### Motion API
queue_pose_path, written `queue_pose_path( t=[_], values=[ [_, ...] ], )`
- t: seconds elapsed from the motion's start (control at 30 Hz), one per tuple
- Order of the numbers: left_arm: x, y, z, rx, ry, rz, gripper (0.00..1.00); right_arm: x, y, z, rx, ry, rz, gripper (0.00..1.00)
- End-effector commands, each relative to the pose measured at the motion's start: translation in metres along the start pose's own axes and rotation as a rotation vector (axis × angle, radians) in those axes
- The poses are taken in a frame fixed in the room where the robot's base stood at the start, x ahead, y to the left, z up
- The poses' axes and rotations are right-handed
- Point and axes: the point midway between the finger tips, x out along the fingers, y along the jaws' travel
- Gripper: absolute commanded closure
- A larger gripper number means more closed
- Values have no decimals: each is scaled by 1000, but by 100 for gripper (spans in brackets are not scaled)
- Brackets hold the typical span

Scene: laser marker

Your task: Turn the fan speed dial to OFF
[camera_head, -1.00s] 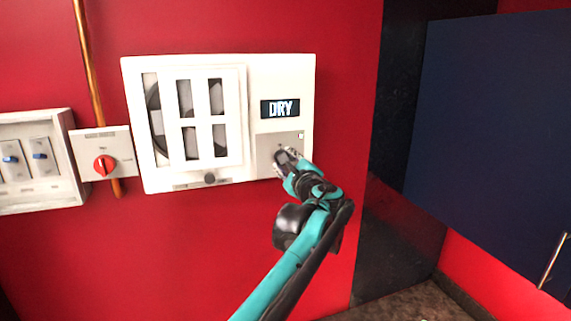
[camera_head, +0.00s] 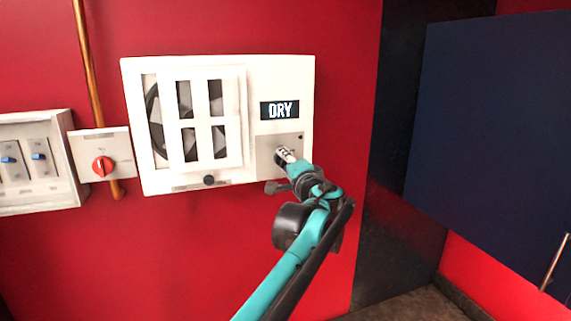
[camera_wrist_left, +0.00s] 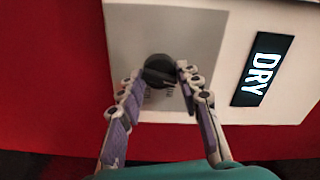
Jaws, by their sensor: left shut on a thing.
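A dark round dial (camera_wrist_left: 158,71) sits on the grey panel (camera_head: 264,143) under the DRY display (camera_head: 280,110) of a white wall unit (camera_head: 284,76). Small printing beside the dial is too blurred to read. My left gripper (camera_head: 282,154) reaches the panel from below right. In the left wrist view its fingertips (camera_wrist_left: 160,73) lie on either side of the dial and are shut on it. In the head view the gripper hides most of the dial. My right gripper is not in view.
A fan (camera_head: 188,105) shows behind the unit's white grille, with a small dark knob (camera_head: 209,180) below. To the left are a box with a red rotary switch (camera_head: 103,166) and a switch panel (camera_head: 38,157). A dark blue panel (camera_head: 490,120) stands at right.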

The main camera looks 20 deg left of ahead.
Motion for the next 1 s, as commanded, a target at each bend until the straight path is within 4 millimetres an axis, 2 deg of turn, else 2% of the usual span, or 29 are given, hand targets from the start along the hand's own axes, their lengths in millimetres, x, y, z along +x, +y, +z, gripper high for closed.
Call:
queue_pose_path(
  t=[0.4, 1.0],
  values=[
    [0, 1, 1, -226, -1, 2, 94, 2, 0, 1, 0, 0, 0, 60],
    [0, 1, 1, -273, -2, 3, 94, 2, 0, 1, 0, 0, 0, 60]
  ],
)
